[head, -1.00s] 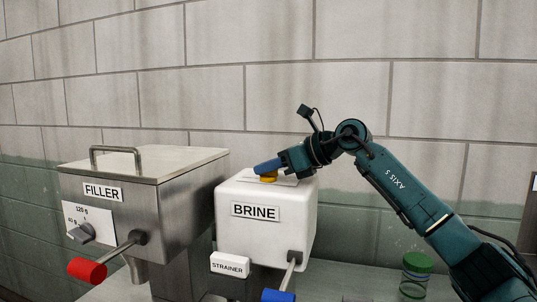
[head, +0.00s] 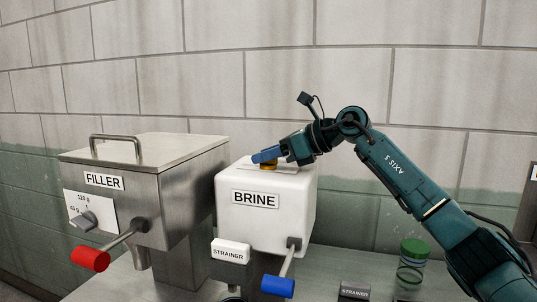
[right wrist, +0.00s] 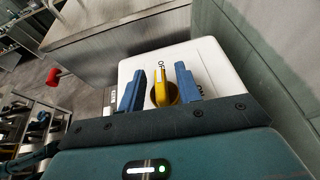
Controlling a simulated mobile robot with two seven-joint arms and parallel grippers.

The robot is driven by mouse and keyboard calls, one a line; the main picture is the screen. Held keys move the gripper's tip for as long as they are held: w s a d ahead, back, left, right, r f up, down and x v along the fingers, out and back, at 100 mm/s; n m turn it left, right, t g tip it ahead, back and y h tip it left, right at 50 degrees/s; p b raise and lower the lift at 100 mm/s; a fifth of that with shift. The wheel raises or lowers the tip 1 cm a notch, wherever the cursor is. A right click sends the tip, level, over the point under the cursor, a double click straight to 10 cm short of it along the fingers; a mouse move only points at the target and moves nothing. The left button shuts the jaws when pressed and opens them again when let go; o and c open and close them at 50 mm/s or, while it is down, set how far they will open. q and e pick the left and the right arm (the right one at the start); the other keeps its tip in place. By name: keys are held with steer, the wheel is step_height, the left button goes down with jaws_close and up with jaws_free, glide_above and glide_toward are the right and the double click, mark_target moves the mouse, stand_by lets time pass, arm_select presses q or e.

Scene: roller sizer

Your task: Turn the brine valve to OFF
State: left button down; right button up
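The brine valve is a yellow knob (right wrist: 161,88) on top of the white BRINE tank (head: 265,225). In the right wrist view its narrow grip points toward the OFF lettering (right wrist: 161,65). Another label at the knob's right is partly hidden by a finger. My right gripper (right wrist: 160,90) is open, its blue fingers on either side of the knob with a gap on each side. In the head view the right gripper (head: 268,156) is at the knob, hiding most of it. My left gripper is not in view.
The steel FILLER hopper (head: 150,190) with a red-handled lever (head: 90,259) stands left of the tank. A blue-handled lever (head: 278,286) and a STRAINER label (head: 230,251) are at the tank's front. A green-lidded jar (head: 413,258) stands at right. The wall is behind.

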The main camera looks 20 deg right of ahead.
steer(key=b+v, duration=0.2)
steer(key=v, duration=1.1)
steer(key=shift+r, duration=0.15)
steer(key=shift+s, duration=0.1)
